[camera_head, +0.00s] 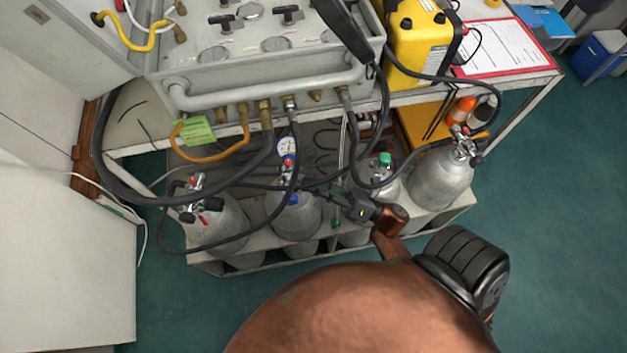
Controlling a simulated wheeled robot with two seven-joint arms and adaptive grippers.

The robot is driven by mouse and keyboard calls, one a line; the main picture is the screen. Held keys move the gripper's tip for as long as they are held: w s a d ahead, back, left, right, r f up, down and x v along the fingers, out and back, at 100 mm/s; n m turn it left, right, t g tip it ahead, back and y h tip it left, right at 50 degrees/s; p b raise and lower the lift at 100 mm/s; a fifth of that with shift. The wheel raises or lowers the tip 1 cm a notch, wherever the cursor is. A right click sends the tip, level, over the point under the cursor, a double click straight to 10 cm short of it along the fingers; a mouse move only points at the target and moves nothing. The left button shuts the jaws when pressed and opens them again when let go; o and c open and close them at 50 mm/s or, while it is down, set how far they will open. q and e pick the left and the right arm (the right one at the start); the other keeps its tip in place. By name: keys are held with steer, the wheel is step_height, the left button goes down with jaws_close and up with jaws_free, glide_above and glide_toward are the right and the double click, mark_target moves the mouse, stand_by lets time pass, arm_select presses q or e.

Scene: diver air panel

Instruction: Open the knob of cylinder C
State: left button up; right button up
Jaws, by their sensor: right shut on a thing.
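Several grey cylinders stand in a row in the low rack under the panel; I can read no letters on them. The third from the left (386,187), which I take as cylinder C, has a green cap (385,159) on top. My right gripper (338,197) reaches in from the lower right, dark and small, just left of this cylinder's neck. It is shut on what seems to be its knob, which the fingers hide. The second cylinder (297,220), with a blue part (292,199) and a gauge (287,145), is left of the fingertips. My left gripper is not in view.
The leftmost cylinder (217,222) and rightmost cylinder (442,178) flank the row. Black hoses (125,195) loop above and around the valves. The grey panel (260,55) and yellow case (418,45) sit above.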

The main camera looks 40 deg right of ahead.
steer(key=shift+a+f, duration=0.1)
steer(key=shift+f, duration=0.05)
steer(key=o, duration=1.2)
steer(key=shift+c, duration=0.2)
steer(key=shift+s, duration=0.1)
steer(key=v, duration=1.2)
